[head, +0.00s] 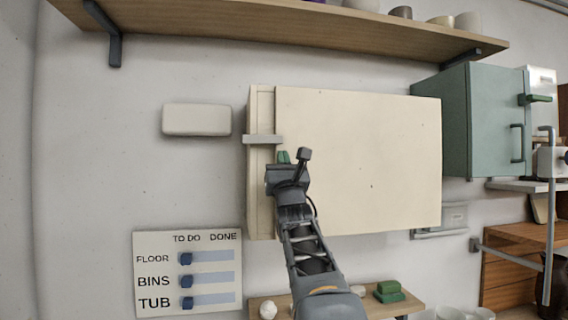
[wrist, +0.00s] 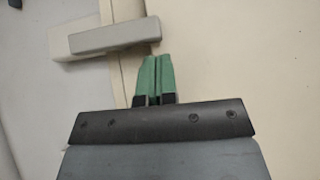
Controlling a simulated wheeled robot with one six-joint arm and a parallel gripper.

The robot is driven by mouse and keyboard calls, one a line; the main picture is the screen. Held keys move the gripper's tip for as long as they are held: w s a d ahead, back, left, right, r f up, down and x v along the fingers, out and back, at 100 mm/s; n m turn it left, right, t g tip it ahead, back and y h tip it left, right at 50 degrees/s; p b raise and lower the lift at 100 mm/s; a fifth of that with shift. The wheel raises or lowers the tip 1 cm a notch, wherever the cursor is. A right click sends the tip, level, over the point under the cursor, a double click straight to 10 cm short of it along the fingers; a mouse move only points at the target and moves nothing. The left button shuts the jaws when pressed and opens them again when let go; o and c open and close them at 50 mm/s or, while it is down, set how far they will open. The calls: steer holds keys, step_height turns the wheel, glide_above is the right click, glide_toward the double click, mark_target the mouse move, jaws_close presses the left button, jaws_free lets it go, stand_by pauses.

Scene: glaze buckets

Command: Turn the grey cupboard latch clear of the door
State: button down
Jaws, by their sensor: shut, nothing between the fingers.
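The grey latch (head: 262,139) is a flat bar at the left side of the cream cupboard. It lies level across the seam between the frame strip (head: 261,200) and the door (head: 360,160), overlapping the door's left edge. It also shows in the wrist view (wrist: 115,36), at the upper left. The door looks closed. My gripper (head: 284,157) has green fingertips shut together with nothing between them. In the wrist view the fingertips (wrist: 157,75) are just below and right of the latch's right end. I cannot tell whether they touch it.
A pale blank box (head: 197,119) is on the wall left of the cupboard. A wooden shelf (head: 270,28) runs above. A green cabinet (head: 485,120) stands at the right. A chore board (head: 188,273) hangs lower left. A low shelf (head: 385,306) holding green blocks is below.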

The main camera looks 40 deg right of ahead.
steer(key=shift+r+p, duration=0.35)
steer(key=shift+r, duration=0.4)
steer(key=shift+d+n+y, duration=0.1)
steer(key=shift+n+y, duration=0.3)
steer(key=shift+n, duration=0.1)
steer(key=shift+n+t+y+b, duration=0.3)
steer(key=shift+n+t+y, duration=0.1)
steer(key=shift+n, duration=0.1)
steer(key=shift+n+t+y, duration=0.3)
steer(key=shift+n+y, duration=0.3)
steer(key=shift+y, duration=0.1)
